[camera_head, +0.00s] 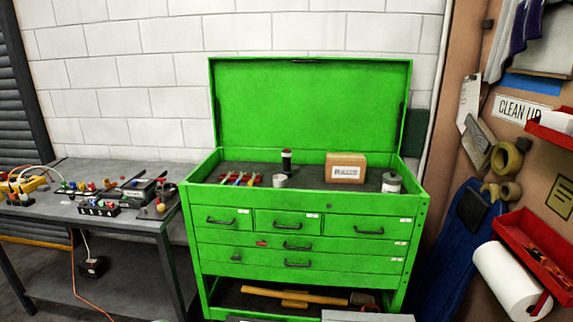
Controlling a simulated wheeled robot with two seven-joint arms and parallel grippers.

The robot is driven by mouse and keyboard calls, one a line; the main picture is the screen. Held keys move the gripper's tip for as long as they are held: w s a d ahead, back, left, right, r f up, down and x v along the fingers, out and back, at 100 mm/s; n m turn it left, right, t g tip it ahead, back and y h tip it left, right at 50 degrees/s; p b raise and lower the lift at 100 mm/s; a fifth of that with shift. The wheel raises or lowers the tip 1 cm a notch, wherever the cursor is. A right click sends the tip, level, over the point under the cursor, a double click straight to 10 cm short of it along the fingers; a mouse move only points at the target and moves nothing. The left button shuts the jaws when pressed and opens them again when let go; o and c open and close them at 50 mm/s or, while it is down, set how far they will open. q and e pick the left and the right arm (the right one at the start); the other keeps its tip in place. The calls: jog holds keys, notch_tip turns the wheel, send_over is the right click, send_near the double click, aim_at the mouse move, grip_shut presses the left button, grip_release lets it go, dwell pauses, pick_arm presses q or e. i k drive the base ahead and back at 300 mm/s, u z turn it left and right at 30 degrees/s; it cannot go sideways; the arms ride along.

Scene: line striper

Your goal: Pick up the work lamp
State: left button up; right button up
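I cannot make out a work lamp for certain. A dark upright cylinder (287,162) with a light band stands in the open top tray of the green tool chest (300,223), left of its middle; it is too small to tell what it is. A grey can (391,183) with a dark top stands at the tray's right end. A small whitish can (280,181) stands in front of the dark cylinder. Neither of my grippers is in view.
A brown box (345,168) and several coloured-handled tools (239,179) are in the tray. The raised lid (310,105) stands behind. A cluttered grey workbench (130,222) is at left. A pegboard with red bins (535,250) and a paper roll (507,280) is at right.

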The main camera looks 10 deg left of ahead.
aim_at(286, 156)
jog(key=k, duration=0.65)
jog(key=u, duration=0.7)
jog(key=i, duration=0.65)
jog(key=u, duration=0.75)
jog(key=i, duration=0.9)
jog(key=z, duration=0.85)
jog(key=i, duration=0.6)
jog(key=z, duration=0.6)
